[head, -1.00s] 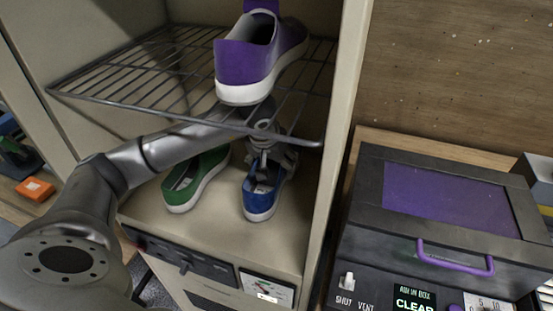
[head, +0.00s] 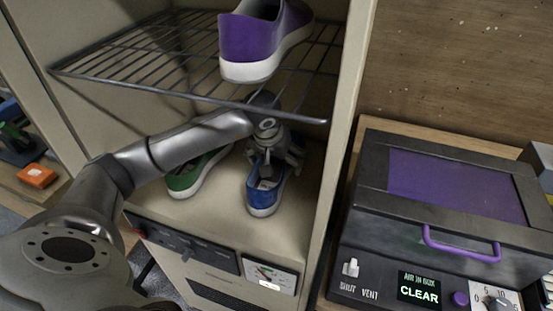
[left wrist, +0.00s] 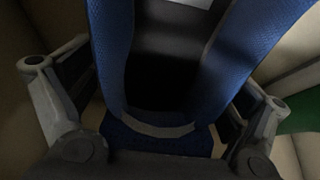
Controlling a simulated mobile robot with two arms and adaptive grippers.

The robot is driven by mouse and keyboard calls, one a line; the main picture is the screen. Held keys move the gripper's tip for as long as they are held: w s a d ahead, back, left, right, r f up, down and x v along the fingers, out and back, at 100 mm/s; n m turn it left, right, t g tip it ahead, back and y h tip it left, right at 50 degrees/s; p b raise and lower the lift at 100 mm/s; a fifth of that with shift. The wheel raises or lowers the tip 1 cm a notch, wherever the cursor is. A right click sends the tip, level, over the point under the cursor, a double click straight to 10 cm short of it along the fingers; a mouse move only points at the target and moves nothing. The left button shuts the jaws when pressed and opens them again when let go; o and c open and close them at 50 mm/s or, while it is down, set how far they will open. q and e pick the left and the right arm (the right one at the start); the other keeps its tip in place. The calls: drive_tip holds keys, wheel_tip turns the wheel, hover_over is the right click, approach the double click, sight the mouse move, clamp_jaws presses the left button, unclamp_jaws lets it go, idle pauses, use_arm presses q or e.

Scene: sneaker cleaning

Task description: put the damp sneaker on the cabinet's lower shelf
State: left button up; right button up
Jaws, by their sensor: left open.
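I cannot tell by sight which is damp. My left gripper (head: 271,170) is open at the blue sneaker's rear, under the wire rack. In the left wrist view the fingers stand on both sides of the blue upper (left wrist: 105,45), and its dark opening fills the middle. Whether they touch it is unclear. My right gripper is not in view.
The wire rack (head: 130,62) hangs above my left wrist and holds a purple sneaker (head: 264,36). The cabinet's right wall (head: 343,120) is close to the blue sneaker. A dark box with a purple lid window (head: 455,185) stands outside, to the right.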

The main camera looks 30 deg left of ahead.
sight(256, 190)
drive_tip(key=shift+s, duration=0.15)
use_arm(q)
drive_tip(key=shift+r, duration=0.15)
drive_tip(key=shift+s+r, duration=0.1)
drive_tip(key=shift+r, duration=0.2)
drive_tip(key=v, duration=0.2)
drive_tip(key=b+v, duration=0.1)
drive_tip(key=v, duration=0.1)
drive_tip(key=shift+s+d, duration=0.15)
drive_tip(key=shift+s, duration=0.3)
drive_tip(key=s+d+b, duration=0.1)
drive_tip(key=s, duration=0.2)
drive_tip(key=s+b, duration=0.1)
drive_tip(key=s, duration=0.3)
drive_tip(key=s+d+b, duration=0.1)
drive_tip(key=s, duration=0.3)
drive_tip(key=shift+d+r, duration=0.1)
drive_tip(key=shift+d, duration=0.25)
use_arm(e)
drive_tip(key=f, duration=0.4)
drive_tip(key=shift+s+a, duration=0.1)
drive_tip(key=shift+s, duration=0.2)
